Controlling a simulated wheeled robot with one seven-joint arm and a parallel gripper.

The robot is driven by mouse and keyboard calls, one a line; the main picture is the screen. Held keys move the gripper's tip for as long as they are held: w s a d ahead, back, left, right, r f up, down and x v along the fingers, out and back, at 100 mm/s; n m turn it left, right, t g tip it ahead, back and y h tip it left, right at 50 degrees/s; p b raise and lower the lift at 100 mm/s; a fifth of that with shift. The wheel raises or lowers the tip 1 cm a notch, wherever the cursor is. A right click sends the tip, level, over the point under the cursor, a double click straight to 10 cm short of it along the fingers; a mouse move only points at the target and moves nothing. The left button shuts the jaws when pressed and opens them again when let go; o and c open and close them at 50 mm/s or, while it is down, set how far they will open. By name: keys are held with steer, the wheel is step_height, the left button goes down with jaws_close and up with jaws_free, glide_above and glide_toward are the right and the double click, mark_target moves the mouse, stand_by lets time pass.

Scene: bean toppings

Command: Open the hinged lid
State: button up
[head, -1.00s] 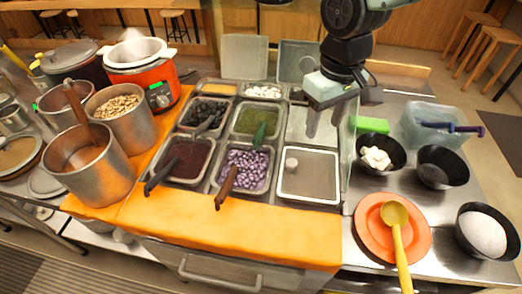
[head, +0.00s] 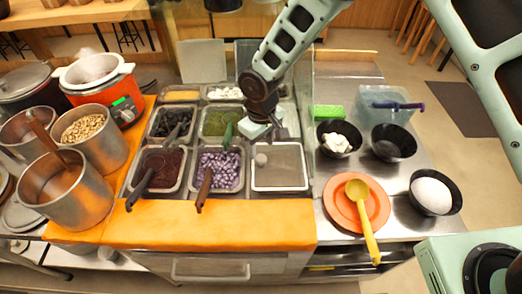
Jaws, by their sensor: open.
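A flat steel lid (head: 285,173) lies shut over the front-right compartment of the topping counter. A pale round knob (head: 261,160) sits at its left side, towards the back. My gripper (head: 278,133) is just behind the lid, pointing down, with the knob in front of it. The gripper is open and holds nothing. Its fingers are small and partly hidden by the gripper body, and I cannot tell how high they are above the counter. The lid's hinge is not clear.
Purple beans (head: 219,171) with a brown-handled spoon lie left of the lid. A green-handled spoon (head: 227,135) stands close left of my gripper. A clear upright panel (head: 311,110) stands to the right. The orange front ledge (head: 225,222) is clear.

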mark_target(261, 157)
steer(key=shift+f+p, duration=0.5)
steer(key=shift+f, duration=2)
jaws_close()
steer(key=shift+r, duration=0.1)
